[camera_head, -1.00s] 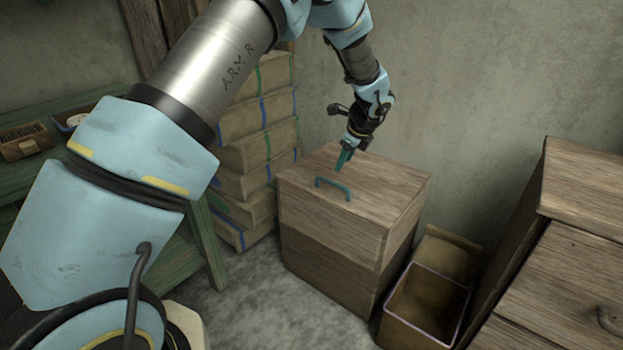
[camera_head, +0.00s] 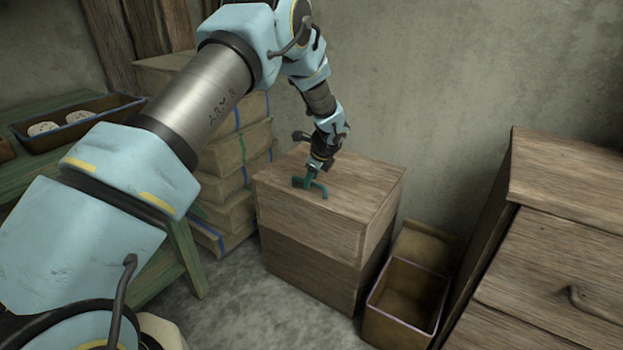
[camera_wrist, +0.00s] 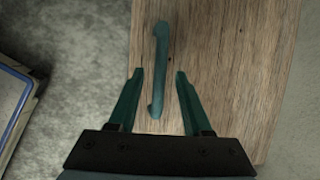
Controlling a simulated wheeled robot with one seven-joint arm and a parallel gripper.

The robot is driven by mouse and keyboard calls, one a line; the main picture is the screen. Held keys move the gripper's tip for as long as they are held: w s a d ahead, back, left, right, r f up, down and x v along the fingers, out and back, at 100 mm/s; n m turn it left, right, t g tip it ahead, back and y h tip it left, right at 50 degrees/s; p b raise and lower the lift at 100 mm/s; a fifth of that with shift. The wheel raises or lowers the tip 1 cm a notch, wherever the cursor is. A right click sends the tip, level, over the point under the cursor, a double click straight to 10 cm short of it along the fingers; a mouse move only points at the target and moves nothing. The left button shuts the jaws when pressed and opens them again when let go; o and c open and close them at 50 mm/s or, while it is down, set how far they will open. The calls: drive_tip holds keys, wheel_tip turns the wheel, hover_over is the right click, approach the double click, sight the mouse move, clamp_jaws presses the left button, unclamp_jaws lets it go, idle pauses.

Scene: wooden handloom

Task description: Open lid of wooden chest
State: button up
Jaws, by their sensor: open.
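The wooden chest (camera_head: 300,240) stands on the floor against the wall, with its lid (camera_head: 352,186) shut. A teal bar handle (camera_head: 322,189) is on the lid top; in the wrist view the handle (camera_wrist: 158,70) runs nearly upright in the picture. My gripper (camera_head: 306,184) is over the lid at the handle. In the wrist view my gripper (camera_wrist: 157,72) is open, one finger on each side of the handle's near end, not closed on it. I cannot tell the exact height of the fingertips above the lid. The gripper partly hides the handle in the head view.
An open box (camera_head: 403,295) stands on the floor right of the chest. A wooden drawer cabinet (camera_head: 560,240) is at the far right. Stacked tied bundles (camera_head: 238,160) stand close on the left, beside a green bench (camera_head: 180,250) with a tray (camera_head: 95,115).

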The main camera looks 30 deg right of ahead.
clamp_jaws()
idle(1.3)
